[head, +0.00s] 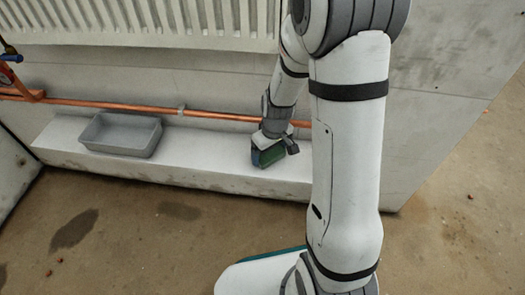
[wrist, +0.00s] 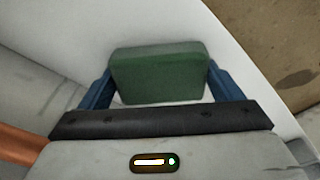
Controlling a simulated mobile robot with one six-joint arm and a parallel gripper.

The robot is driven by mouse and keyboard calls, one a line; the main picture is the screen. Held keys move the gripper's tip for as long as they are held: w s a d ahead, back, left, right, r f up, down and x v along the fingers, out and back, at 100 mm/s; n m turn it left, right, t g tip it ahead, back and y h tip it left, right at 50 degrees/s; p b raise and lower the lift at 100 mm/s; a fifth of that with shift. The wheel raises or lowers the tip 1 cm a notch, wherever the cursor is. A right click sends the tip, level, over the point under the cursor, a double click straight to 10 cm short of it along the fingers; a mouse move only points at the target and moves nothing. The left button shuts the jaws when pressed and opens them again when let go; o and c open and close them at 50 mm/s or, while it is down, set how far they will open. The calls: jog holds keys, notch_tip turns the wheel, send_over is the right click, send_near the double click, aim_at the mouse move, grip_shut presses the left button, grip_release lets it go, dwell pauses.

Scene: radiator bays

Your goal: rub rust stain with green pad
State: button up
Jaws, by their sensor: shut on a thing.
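My gripper (head: 268,150) is over the right part of the white ledge (head: 215,166), below the radiator. Its blue fingers stand on both sides of the green pad (head: 272,157) and are shut on it. In the wrist view the green pad (wrist: 158,72) sits between the fingers as a dark green block, with the white ledge behind it. The pad is at or just above the ledge top; I cannot tell whether it touches. I see no clear rust stain on the ledge; the pad and gripper hide part of the surface.
A grey open tray (head: 122,134) stands on the ledge at the left. A copper pipe (head: 215,114) runs along the wall behind, under the white radiator (head: 150,22).

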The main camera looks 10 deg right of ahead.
aim_at(229, 153)
jog(key=shift+s+d, duration=0.15)
jog(key=shift+d, duration=0.1)
jog(key=shift+w+a+r+p, duration=0.1)
jog(key=shift+w+a+p, duration=0.2)
jog(key=shift+a, duration=0.45)
jog(key=shift+w+a+r+p, duration=0.1)
jog(key=shift+w+a+p, duration=0.15)
jog(key=shift+a, duration=0.5)
jog(key=shift+w+a+f+p, duration=0.1)
jog(key=shift+w+a+p, duration=0.3)
jog(key=shift+a, duration=1.15)
jog(key=shift+w+a+f+p, duration=0.1)
jog(key=shift+w+a, duration=0.65)
jog(key=shift+a, duration=0.85)
jog(key=shift+w+a+f+p, duration=0.15)
jog(key=shift+w+a, duration=0.4)
jog(key=shift+a, duration=1)
jog(key=shift+r, duration=0.1)
